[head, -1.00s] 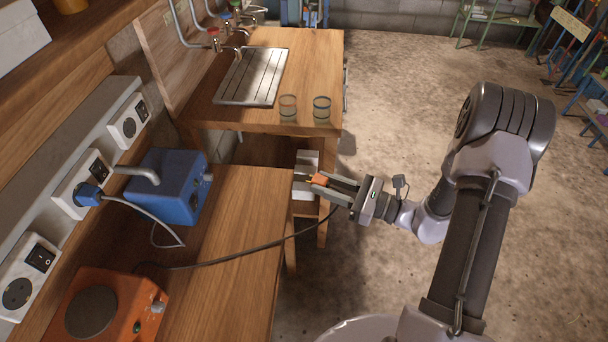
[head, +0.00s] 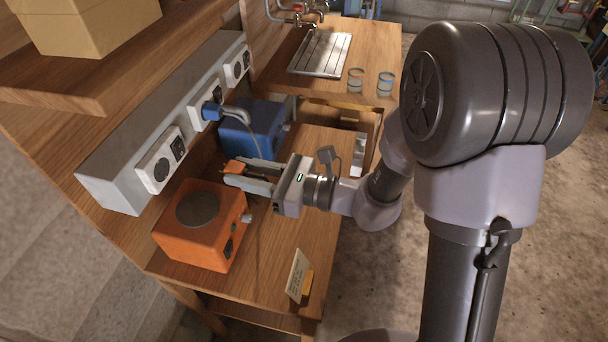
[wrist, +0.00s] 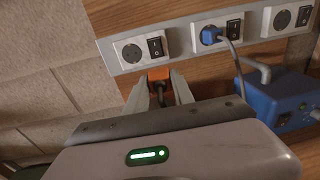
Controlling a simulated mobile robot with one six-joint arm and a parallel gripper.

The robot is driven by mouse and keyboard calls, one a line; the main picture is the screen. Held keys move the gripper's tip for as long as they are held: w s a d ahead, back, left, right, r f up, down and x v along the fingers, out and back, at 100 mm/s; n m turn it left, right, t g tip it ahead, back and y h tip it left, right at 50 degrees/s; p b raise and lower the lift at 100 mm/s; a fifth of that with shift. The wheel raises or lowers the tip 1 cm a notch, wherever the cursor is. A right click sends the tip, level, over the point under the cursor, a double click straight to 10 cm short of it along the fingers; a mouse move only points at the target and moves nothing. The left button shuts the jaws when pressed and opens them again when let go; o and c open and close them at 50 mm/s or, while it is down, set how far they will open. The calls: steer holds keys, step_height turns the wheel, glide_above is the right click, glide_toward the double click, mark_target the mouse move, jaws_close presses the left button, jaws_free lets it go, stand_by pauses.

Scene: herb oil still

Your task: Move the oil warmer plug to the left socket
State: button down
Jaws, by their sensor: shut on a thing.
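My gripper (head: 238,174) is shut on an orange plug (head: 233,167) and holds it above the bench, between the orange warmer and the blue box. The plug also shows between the fingers in the wrist view (wrist: 160,74), just below the left socket. The left socket (head: 157,172) is empty and has a black switch beside it; it also shows in the wrist view (wrist: 131,52). The orange oil warmer (head: 205,240) with a round grey plate stands at the front of the bench. The plug is apart from the socket strip.
A blue plug (head: 211,111) sits in the middle socket. The right socket (wrist: 282,19) is empty. A blue box (head: 258,130) with a grey pipe stands behind my gripper. A small card (head: 298,274) stands at the bench's front right. A shelf (head: 120,80) overhangs the strip's left side.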

steer(key=g, duration=0.1)
glide_toward(162, 169)
steer(key=shift+n+y, duration=0.3)
steer(key=shift+f+p+x, duration=0.15)
steer(key=shift+p+x, duration=0.15)
steer(key=shift+x, duration=1)
steer(key=shift+f+p+x, duration=0.15)
steer(key=shift+p+x, duration=0.15)
steer(key=shift+x, duration=1.05)
steer(key=shift+w+a, duration=0.1)
steer(key=shift+a, duration=0.35)
steer(key=c, duration=1)
jaws_free()
